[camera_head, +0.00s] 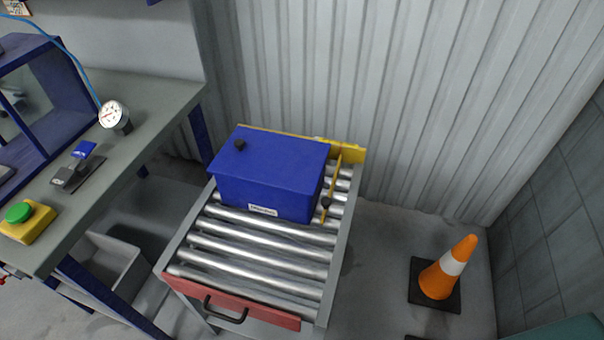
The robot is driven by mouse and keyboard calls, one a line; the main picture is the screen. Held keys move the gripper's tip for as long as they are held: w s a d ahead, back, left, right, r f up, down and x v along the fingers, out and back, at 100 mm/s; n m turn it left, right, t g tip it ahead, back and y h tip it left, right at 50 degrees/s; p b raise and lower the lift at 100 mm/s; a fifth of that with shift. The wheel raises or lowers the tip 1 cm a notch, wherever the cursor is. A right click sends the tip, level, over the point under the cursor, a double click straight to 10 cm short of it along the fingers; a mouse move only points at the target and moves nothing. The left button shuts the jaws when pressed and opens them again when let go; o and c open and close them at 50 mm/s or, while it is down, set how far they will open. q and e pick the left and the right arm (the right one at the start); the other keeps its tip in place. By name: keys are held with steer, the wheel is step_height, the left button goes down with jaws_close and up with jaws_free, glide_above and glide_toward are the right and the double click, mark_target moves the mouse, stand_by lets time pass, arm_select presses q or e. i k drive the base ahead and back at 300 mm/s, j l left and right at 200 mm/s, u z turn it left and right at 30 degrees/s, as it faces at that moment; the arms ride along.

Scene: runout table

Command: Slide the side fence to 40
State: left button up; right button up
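The side fence (335,177) is a thin yellow bar on the roller table (328,285), running front to back along the right side of a blue box. A black knob (326,203) sits at its near end. A yellow back rail (352,154) runs along the far edge of the rollers, partly hidden behind the box. No scale numbers or the value 40 can be read. The blue box (265,175) rests on the far part of the rollers, with a black knob on its lid and a white label in front. Neither of my grippers is in view.
A red front bar (225,302) with a black handle closes the near end of the table. A grey workbench (150,105) with a gauge (112,116) and green button (18,212) stands left. An orange cone (440,278) stands right. The near rollers are clear.

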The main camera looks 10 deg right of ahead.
mark_target(333, 183)
steer(key=k+l, duration=0.1)
steer(key=l, duration=0.35)
steer(key=k+l+u, duration=0.1)
steer(key=l, duration=0.3)
steer(key=k+l, duration=0.1)
steer(key=l, duration=0.3)
